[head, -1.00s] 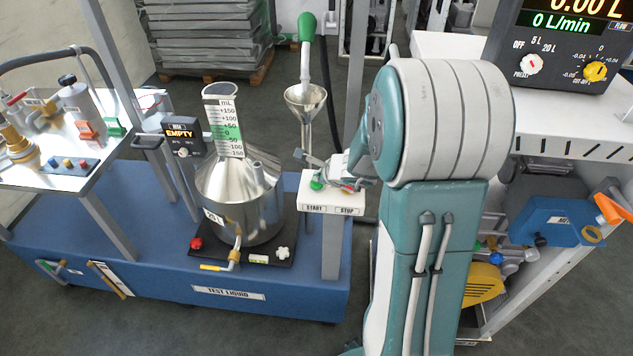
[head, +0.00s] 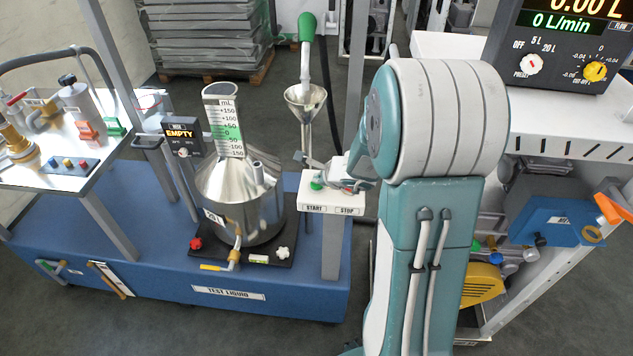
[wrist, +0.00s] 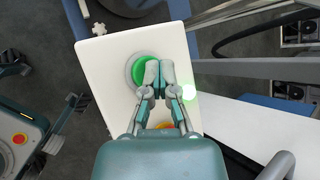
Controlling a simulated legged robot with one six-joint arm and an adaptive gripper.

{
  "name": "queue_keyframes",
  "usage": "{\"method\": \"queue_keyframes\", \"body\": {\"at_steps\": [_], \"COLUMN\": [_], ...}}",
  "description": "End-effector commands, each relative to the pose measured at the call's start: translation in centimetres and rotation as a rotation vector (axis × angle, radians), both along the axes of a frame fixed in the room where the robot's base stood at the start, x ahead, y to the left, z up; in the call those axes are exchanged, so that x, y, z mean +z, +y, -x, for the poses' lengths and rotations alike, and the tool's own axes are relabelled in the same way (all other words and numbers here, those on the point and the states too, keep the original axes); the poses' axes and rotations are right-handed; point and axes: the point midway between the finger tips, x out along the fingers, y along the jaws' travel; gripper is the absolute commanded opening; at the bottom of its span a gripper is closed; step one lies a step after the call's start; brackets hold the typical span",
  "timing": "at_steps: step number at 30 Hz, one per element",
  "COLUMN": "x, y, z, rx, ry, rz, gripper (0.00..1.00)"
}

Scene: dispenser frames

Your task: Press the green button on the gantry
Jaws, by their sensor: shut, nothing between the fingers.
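The green button (head: 317,184) sits at the left end of a white box top (head: 318,199) labelled START and STOP, on a grey post. In the wrist view the green button (wrist: 141,73) lies in a grey ring on the white plate. My gripper (wrist: 158,66) is shut and empty. Its fingertips overlap the right part of the button in that view; I cannot tell whether they touch it. In the head view my gripper (head: 328,168) is just above the box, partly hidden by my arm.
An orange button (wrist: 165,125) is mostly hidden under my fingers. A steel measuring vessel (head: 240,200) stands left of the box on a blue base (head: 120,255). A funnel (head: 305,102) hangs behind. A white bench (head: 560,140) with a display stands at right.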

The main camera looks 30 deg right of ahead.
Motion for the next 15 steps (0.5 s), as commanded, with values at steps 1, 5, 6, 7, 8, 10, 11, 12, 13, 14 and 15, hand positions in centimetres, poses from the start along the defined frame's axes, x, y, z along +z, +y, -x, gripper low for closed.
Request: {"method": "queue_keyframes", "body": {"at_steps": [1, 5, 6, 7, 8, 10, 11, 12, 13, 14, 15], "x": [0.2, 0.9, 1.1, 1.2, 1.3, 1.6, 1.7, 1.7, 1.7, 1.7, 1.7], "y": [0.0, 0.0, 0.0, 0.0, 0.0, 0.0, 0.0, 0.0, 0.0, 0.0, 0.0], "z": [0.0, 0.0, 0.0, 0.0, 0.0, 0.0, 0.0, 0.0, 0.0, 0.0, 0.0], "rx": [0.001, -0.001, 0.001, 0.000, -0.001, 0.000, -0.001, -0.002, -0.002, -0.002, -0.002], "ry": [0.000, -0.002, -0.001, -0.001, -0.001, 0.000, 0.000, 0.000, 0.000, 0.000, 0.000], "rz": [0.001, 0.001, 0.002, 0.001, 0.000, 0.002, 0.001, 0.000, 0.000, 0.000, 0.000], "gripper": [0.00, 0.00, 0.00, 0.00, 0.00, 0.00, 0.00, 0.00, 0.00, 0.00, 0.00]}}
